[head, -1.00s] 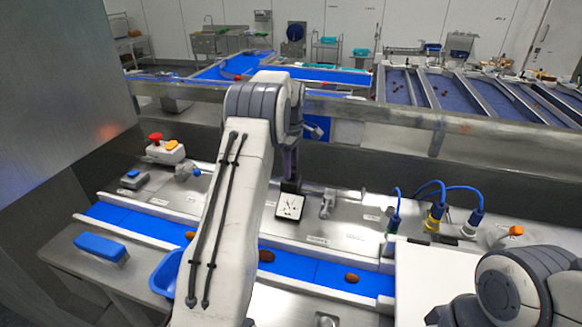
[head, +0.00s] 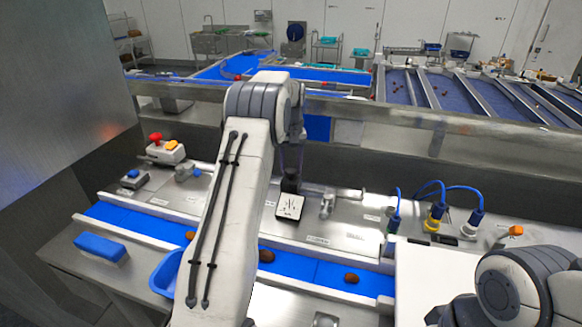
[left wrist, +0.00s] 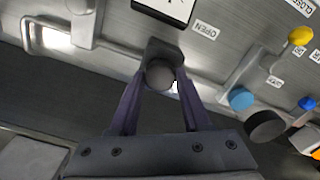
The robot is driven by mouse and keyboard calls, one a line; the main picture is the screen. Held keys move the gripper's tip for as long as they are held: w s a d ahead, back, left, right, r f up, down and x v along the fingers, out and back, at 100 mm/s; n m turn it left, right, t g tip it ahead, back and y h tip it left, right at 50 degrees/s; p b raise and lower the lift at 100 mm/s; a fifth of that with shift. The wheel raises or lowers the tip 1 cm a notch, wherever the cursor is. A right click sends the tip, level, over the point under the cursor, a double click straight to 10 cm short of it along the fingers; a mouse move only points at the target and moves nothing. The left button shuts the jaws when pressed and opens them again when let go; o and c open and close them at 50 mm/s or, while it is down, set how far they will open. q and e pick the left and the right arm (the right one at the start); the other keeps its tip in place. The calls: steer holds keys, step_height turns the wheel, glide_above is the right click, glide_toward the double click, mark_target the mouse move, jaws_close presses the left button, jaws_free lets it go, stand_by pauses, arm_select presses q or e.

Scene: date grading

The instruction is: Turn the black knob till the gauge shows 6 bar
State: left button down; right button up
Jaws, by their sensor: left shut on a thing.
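The black knob (head: 291,184) stands on the steel panel, just behind the square white gauge (head: 290,206). In the left wrist view the round knob (left wrist: 160,74) sits between the purple fingertips of my left gripper (left wrist: 163,80), which is shut on it. My left gripper (head: 291,170) is partly hidden behind my own arm in the head view. The gauge has dark marks on a white face, too small to read. Only its edge (left wrist: 165,8) shows at the top of the left wrist view. My right gripper is out of view.
A blue belt (head: 319,273) with several brown dates runs in front of the panel. A metal lever (head: 327,204) stands right of the gauge. Plugs with blue cables (head: 435,217) are further right. A red button box (head: 165,149) stands left. A rail (head: 400,115) crosses behind.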

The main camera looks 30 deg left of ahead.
mark_target(291, 169)
arm_select(q)
steer(key=m, duration=0.6)
steer(key=shift+r+m, duration=0.1)
steer(key=shift+m, duration=0.2)
steer(key=m, duration=0.6)
stand_by(0.4)
steer(key=shift+c, duration=1.8)
jaws_free()
step_height(291, 169, up, 4)
steer(key=shift+w+r+b, duration=0.1)
steer(key=shift+b, duration=0.95)
step_height(291, 169, up, 6)
